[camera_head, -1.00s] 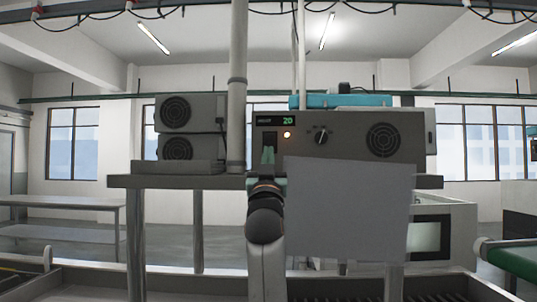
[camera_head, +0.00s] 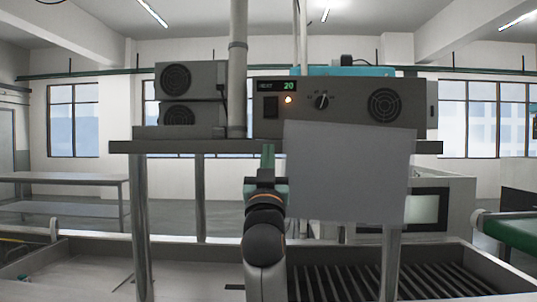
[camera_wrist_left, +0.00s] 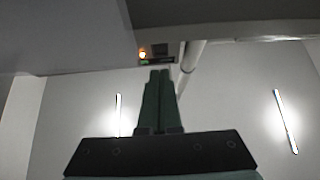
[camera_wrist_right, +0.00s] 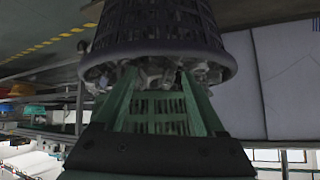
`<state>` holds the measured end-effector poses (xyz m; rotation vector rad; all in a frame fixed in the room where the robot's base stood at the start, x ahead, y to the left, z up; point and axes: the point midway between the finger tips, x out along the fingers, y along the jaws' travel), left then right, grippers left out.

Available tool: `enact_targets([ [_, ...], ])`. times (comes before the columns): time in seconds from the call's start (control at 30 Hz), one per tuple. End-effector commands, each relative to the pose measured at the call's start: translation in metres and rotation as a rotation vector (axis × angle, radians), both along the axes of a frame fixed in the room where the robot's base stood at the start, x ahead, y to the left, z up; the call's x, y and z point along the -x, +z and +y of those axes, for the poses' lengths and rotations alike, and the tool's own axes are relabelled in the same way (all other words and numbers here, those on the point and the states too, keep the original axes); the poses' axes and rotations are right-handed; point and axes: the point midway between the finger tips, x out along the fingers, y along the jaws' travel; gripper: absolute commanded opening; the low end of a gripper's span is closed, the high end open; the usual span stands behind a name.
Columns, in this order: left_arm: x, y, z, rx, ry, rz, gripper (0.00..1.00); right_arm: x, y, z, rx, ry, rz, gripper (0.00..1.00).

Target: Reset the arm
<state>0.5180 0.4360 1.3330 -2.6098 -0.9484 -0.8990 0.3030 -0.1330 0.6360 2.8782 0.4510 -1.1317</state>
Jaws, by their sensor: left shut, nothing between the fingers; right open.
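My left gripper (camera_head: 267,158) is in the middle of the head view, pointing up, with its fingertips in front of the shelf edge below the control box (camera_head: 338,108). It is shut and empty; its closed green fingers also show in the left wrist view (camera_wrist_left: 160,80). The box has a dark switch (camera_head: 271,107), a lit orange lamp, a dial and a display reading 20. The fingertips are apart from the switch in the picture. My right gripper (camera_wrist_right: 158,78) is open in the right wrist view, by a dark mesh basket (camera_wrist_right: 158,30) holding metal parts. I cannot tell whether it touches the basket.
A pale panel (camera_head: 350,172) stands just right of my left gripper, hiding part of the shelf (camera_head: 200,147). Two fan units (camera_head: 190,95) and a grey pole (camera_head: 238,70) are on the left. Below lies a basin with a slatted rack (camera_head: 345,280) at right.

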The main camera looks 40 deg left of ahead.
Motion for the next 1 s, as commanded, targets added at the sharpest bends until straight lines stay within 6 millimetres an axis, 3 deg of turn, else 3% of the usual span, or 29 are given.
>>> enact_targets([
  [0.33, -0.002, -0.003, -0.001, -0.001, -0.003, 0.006, 0.0, 0.002, -0.001, 0.0, 0.0, 0.0, 0.002, 0.72],
  [0.47, -0.019, -0.032, -0.013, -0.016, -0.035, 0.067, 0.0, 0.002, -0.001, 0.0, 0.0, 0.0, 0.002, 0.72],
  [0.57, -0.043, -0.082, -0.033, -0.034, -0.09, 0.164, 0.0, 0.002, -0.001, 0.0, 0.0, 0.0, 0.002, 0.72],
  [0.73, -0.073, -0.198, -0.079, -0.052, -0.221, 0.375, 0.0, 0.001, -0.001, -0.001, 0.001, -0.001, 0.002, 0.72],
  [0.87, -0.075, -0.291, -0.114, -0.042, -0.328, 0.536, 0.0, 0.001, -0.001, -0.001, 0.0, -0.001, 0.001, 0.72],
  [1.0, -0.057, -0.391, -0.152, -0.007, -0.441, 0.71, 0.0, 0.0, 0.0, -0.001, 0.0, -0.001, -0.001, 0.72],
])
